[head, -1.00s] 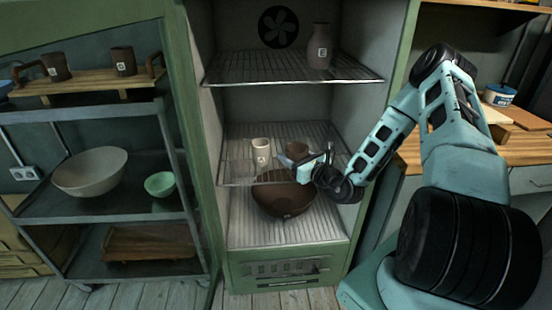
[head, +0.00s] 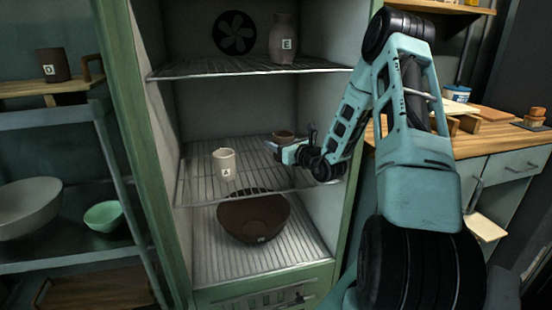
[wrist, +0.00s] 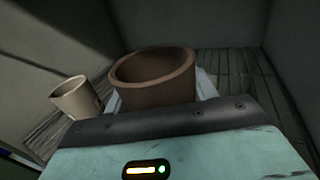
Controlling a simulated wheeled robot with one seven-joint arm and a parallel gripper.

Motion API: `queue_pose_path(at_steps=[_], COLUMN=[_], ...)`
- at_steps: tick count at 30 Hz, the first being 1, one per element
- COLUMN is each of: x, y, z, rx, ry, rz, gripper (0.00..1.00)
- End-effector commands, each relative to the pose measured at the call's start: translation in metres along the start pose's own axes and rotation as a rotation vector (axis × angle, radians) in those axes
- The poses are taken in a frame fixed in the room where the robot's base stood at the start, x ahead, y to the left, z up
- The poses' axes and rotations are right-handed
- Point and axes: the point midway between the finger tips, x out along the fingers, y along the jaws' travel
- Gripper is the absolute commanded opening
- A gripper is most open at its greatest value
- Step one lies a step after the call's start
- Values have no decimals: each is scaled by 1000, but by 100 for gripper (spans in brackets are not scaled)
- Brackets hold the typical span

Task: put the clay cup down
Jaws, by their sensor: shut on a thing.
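The brown clay cup (head: 284,136) is in my gripper (head: 290,150), at the middle wire shelf (head: 200,190) of the green cabinet. In the wrist view the cup (wrist: 153,80) fills the middle, upright or nearly so, its open rim up. My gripper is shut on it; the fingers are mostly hidden behind the cup and my wrist housing. I cannot tell whether the cup's base touches the shelf.
A cream cup (head: 224,164) marked A stands to the left on the same shelf; it also shows in the wrist view (wrist: 75,97). A large brown bowl (head: 252,222) sits on the shelf below. A vase (head: 283,40) marked E stands on the shelf above.

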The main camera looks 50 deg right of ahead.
Motion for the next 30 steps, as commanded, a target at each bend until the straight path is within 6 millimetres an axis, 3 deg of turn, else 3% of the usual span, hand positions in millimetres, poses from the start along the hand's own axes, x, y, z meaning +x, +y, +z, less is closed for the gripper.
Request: queue_pose_path(at_steps=[11, 22, 23, 24, 30], x=[0, 0, 0, 0, 0], y=[0, 0, 0, 0, 0], z=[-41, -45, -44, -44, -44], rx=[0, -2, -2, -2, -2], ry=[-2, -3, -2, -2, -1], rz=[0, 0, 0, 0, 0], gripper=[28, 28, 65, 76, 78])
